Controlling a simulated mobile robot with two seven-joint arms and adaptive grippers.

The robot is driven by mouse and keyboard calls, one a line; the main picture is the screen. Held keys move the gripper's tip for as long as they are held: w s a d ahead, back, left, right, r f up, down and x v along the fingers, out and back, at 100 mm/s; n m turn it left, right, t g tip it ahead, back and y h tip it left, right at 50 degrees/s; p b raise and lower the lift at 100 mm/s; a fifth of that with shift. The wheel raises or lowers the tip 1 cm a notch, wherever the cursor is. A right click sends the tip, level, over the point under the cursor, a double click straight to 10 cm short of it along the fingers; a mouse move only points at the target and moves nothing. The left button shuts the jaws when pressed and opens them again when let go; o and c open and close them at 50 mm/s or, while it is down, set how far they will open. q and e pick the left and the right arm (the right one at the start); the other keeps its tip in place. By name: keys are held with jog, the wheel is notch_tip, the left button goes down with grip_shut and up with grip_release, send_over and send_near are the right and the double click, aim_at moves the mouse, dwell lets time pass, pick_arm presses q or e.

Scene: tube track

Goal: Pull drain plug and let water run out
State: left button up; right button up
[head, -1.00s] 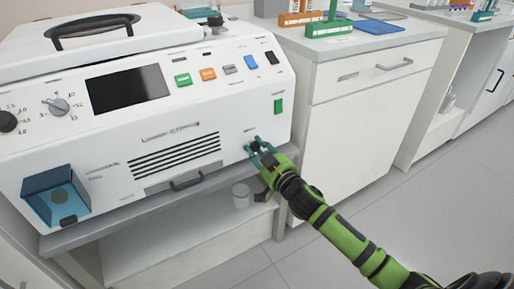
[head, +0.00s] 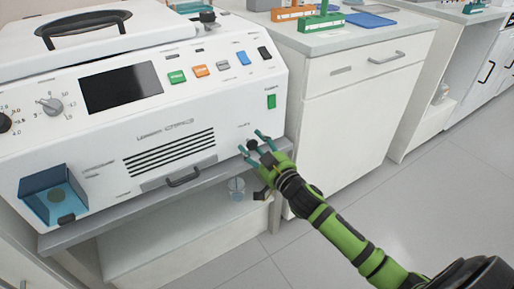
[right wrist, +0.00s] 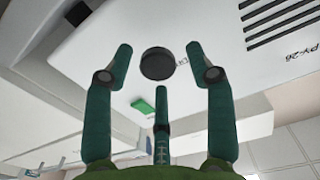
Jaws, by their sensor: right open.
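The drain plug is a round black knob (head: 253,145) low on the right of the white machine's front (head: 215,110). It also shows in the right wrist view (right wrist: 157,64), between my spread fingertips with a gap on both sides. I cannot tell whether it is fully seated. My right gripper (head: 254,142) is open in front of it, and its teal fingers also show in the right wrist view (right wrist: 160,60). A small clear cup (head: 237,190) stands below the plug on the lower shelf. It looks faintly bluish, with a thin vertical line above it. My left gripper is not in view.
The machine stands on a grey bench (head: 110,210) with an open lower shelf. A blue open box (head: 52,197) is at its front left. A white cabinet (head: 350,110) with racks on top stands to the right. The floor (head: 400,190) is clear.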

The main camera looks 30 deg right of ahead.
jog(key=s+d, duration=0.1)
jog(key=s, duration=1.1)
